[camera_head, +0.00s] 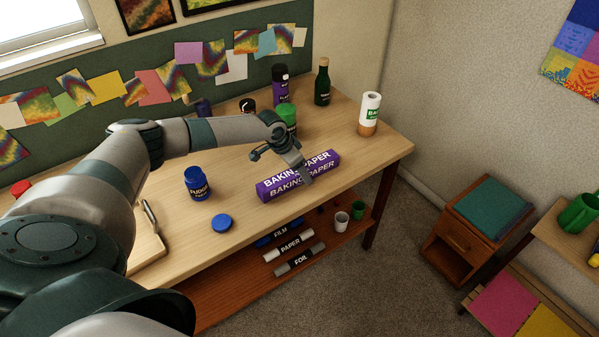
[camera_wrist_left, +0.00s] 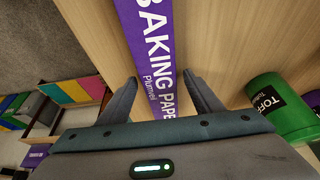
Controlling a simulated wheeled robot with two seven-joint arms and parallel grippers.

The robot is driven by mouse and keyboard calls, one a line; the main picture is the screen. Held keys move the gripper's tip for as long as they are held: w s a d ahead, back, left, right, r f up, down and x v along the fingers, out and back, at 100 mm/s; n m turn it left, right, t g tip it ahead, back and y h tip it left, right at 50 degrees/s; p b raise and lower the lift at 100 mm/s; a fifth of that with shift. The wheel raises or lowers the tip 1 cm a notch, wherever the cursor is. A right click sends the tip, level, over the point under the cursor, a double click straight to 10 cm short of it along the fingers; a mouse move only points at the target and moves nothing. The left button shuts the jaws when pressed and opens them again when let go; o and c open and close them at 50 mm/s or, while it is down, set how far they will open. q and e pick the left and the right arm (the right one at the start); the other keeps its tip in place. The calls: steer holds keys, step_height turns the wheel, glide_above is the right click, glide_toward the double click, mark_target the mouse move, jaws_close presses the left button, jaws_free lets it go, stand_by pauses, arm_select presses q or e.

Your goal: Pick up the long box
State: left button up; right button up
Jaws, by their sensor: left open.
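The long box is a purple baking paper box (camera_head: 280,184) lying near the front right edge of the wooden table (camera_head: 235,219). In the left wrist view the box (camera_wrist_left: 152,45) runs between the two fingers, with white lettering facing the camera. My left gripper (camera_head: 302,181) is over the right half of the box, pointing down. In the wrist view its fingers (camera_wrist_left: 165,90) are spread, one on each side of the box, with gaps visible. Whether the fingertips reach down past its top is unclear. My right gripper is not in view.
A green jar (camera_head: 287,120) stands just behind the gripper and also shows in the wrist view (camera_wrist_left: 280,110). A shelf below (camera_head: 235,278) holds several rolls and cups. Table space right of the box is clear.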

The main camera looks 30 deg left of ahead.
arm_select(q)
steer(key=shift+w+f, duration=0.1)
steer(key=shift+f, duration=0.25)
steer(key=shift+c, duration=0.3)
steer(key=c, duration=1.2)
steer(key=shift+r, duration=0.2)
steer(key=shift+r+b, duration=0.45)
steer(key=shift+r, duration=0.2)
step_height(320, 180, up, 2)
steer(key=shift+r+b, duration=0.25)
steer(key=shift+b, duration=0.4)
steer(key=s+d+r+b, duration=0.3)
steer(key=d+r, duration=0.4)
steer(key=d, duration=0.4)
steer(key=shift+d, duration=0.15)
